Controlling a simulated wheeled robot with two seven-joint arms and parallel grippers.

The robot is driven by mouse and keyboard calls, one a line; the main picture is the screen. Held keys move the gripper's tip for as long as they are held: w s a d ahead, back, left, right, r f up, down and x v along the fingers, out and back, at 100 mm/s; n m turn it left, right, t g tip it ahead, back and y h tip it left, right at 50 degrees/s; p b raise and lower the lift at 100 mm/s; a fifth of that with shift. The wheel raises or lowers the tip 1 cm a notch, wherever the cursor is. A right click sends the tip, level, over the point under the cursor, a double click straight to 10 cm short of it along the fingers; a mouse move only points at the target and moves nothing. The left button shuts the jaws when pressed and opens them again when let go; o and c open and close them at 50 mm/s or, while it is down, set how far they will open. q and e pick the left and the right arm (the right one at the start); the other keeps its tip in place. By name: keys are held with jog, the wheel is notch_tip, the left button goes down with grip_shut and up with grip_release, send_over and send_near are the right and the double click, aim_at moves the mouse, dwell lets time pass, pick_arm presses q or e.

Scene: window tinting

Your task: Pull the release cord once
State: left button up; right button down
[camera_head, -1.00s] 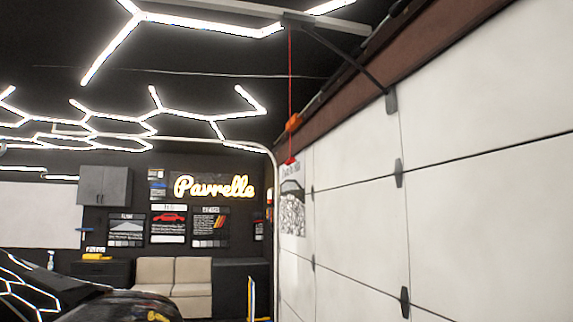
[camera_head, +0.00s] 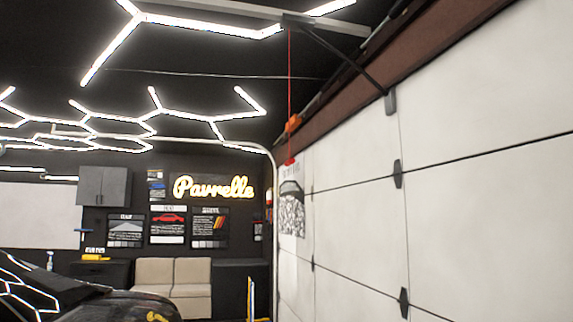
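The red release cord (camera_head: 289,85) hangs straight down from the opener rail (camera_head: 296,20) near the top middle of the head view. A red handle (camera_head: 290,162) is at its lower end, in front of the white garage door and a poster. An orange piece (camera_head: 293,123) shows beside the cord, partway down. The white sectional garage door (camera_head: 470,200) fills the right side and appears closed. Neither of my grippers is in view.
A dark car (camera_head: 90,300) stands at the lower left. A beige sofa (camera_head: 173,280), a grey cabinet (camera_head: 103,186) and posters are at the back wall. A curved door track (camera_head: 275,180) runs beside the door. The space around the cord looks clear.

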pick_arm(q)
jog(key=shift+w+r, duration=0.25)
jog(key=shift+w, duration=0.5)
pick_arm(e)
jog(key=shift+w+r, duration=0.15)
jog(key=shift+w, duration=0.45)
